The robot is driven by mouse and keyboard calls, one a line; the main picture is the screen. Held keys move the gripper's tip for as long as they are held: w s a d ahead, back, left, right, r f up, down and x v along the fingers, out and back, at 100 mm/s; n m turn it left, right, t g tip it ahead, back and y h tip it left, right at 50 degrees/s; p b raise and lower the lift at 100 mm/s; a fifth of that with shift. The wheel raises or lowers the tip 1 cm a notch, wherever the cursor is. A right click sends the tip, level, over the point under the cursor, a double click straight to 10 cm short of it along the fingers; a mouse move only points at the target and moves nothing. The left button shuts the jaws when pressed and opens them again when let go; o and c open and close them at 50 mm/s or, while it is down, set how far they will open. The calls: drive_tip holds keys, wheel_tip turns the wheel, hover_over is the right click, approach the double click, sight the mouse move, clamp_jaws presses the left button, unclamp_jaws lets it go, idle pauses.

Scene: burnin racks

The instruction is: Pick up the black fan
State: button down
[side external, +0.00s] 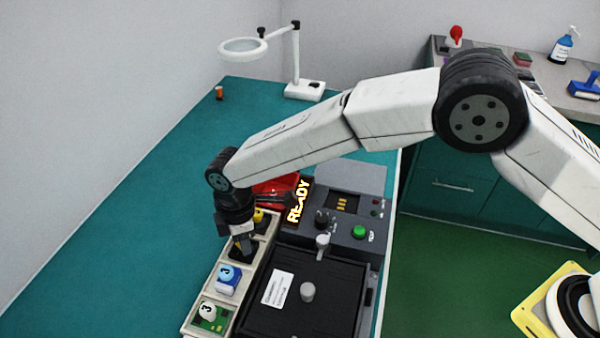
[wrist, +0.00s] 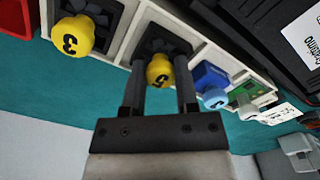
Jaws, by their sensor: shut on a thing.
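A black fan (wrist: 168,38) with a yellow knob (wrist: 159,70) marked 3 sits in a compartment of the pale tray (wrist: 205,52). My gripper (wrist: 159,80) is shut on this knob, one finger on each side of it. In the side view my gripper (side external: 243,243) points down into the tray, and the black fan (side external: 240,252) shows only partly below it. A second black fan (wrist: 100,12), also with a yellow knob (wrist: 73,36), sits in the adjoining compartment to the left in the wrist view.
The tray also holds a blue part (side external: 229,279) and a green board (side external: 210,318). A dark machine with a black lid (side external: 310,292) and a green button (side external: 359,232) stands to the right. A red bin (side external: 272,187) is behind. The teal bench (side external: 130,235) is clear at left.

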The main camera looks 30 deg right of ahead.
drive_tip(key=shift+r, duration=0.15)
drive_tip(key=shift+r, duration=0.5)
drive_tip(key=s+d+r, duration=0.7)
drive_tip(key=s+r, duration=0.4)
drive_tip(key=shift+s+d+r, duration=0.3)
drive_tip(key=shift+d+r, duration=0.05)
drive_tip(key=shift+d, duration=0.05)
idle(0.4)
